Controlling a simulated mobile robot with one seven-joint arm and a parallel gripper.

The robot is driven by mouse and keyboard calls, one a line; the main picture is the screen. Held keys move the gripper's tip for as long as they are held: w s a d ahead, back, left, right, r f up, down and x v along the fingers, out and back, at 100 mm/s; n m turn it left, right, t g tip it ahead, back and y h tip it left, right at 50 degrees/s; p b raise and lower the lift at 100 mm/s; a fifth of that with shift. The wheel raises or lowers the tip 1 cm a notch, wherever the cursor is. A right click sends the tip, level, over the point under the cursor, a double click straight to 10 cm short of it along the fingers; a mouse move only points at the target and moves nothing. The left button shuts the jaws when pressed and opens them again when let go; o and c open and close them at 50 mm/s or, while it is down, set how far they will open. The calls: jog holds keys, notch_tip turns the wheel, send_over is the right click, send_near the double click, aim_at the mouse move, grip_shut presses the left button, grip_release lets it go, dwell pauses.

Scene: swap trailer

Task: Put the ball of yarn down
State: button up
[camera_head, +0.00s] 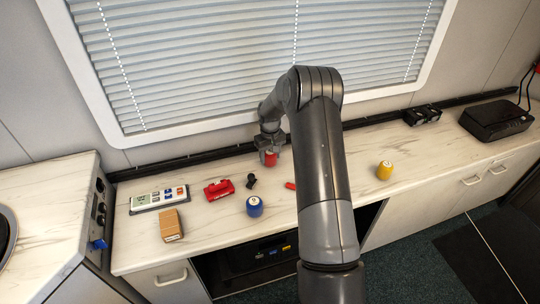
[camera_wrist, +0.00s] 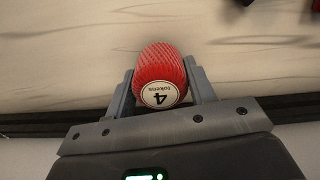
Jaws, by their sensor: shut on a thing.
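In the head view, my gripper (camera_head: 269,151) is over the back part of the light counter (camera_head: 225,225), and the red yarn (camera_head: 270,159) shows just below the fingers. I cannot tell whether it touches the counter. A blue ball of yarn (camera_head: 255,206) and a yellow one (camera_head: 384,170) stand on the counter.
A remote-like panel (camera_head: 159,198), a cardboard box (camera_head: 171,225), a red object (camera_head: 219,190), a small black object (camera_head: 251,181) and a small red piece (camera_head: 290,185) lie on the counter. A black box (camera_head: 497,120) stands at right. Blinds (camera_head: 240,60) hang behind.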

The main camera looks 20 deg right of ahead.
jog(key=o, duration=1)
jog(key=shift+f, duration=0.15)
